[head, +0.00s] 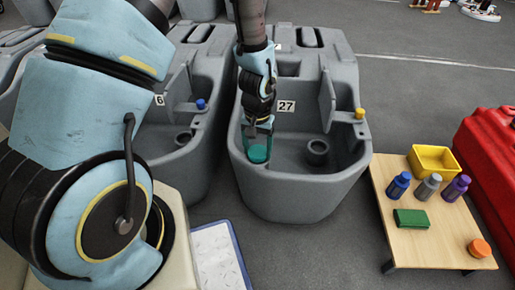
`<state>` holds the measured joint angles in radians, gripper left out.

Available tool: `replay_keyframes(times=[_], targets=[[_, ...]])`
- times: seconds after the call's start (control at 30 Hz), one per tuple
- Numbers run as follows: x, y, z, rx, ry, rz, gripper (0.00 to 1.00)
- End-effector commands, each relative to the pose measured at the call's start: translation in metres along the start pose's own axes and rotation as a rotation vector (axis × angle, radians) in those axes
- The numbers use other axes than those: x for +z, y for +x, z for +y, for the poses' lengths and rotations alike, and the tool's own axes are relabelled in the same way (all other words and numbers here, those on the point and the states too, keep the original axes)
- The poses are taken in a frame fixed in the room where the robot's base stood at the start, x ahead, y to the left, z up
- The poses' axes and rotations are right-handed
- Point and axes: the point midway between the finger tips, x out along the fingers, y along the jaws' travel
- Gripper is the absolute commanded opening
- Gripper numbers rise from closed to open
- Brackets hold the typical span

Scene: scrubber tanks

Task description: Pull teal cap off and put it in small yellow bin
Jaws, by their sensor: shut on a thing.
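The teal cap (258,153) is at the left inside of the grey tank marked 27 (300,203). My gripper (259,134) reaches down from above and is shut on the teal cap. I cannot tell whether the cap still touches the part under it. The small yellow bin (434,160) stands on the low wooden table (401,240) at the right and looks empty.
On the table are a blue bottle (399,185), a grey bottle (428,187), a purple bottle (457,188), a green cloth (411,218) and an orange lid (479,247). A red container (492,150) stands at the right. Tank 6 (180,165) adjoins at left.

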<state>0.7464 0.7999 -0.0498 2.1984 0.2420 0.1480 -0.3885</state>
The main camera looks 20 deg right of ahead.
Motion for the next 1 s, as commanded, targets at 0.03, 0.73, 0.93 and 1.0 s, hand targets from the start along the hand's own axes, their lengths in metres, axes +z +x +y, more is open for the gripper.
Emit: replay_keyframes(times=[0.03,0.73,0.93,1.0], targets=[[0.000,-0.002,0.000,0.000,0.000,0.000,0.05],[0.000,-0.011,0.000,0.000,0.000,0.000,0.05],[0.000,-0.014,0.000,0.000,0.000,0.000,0.05],[0.000,-0.015,0.000,0.000,0.000,0.000,0.05]])
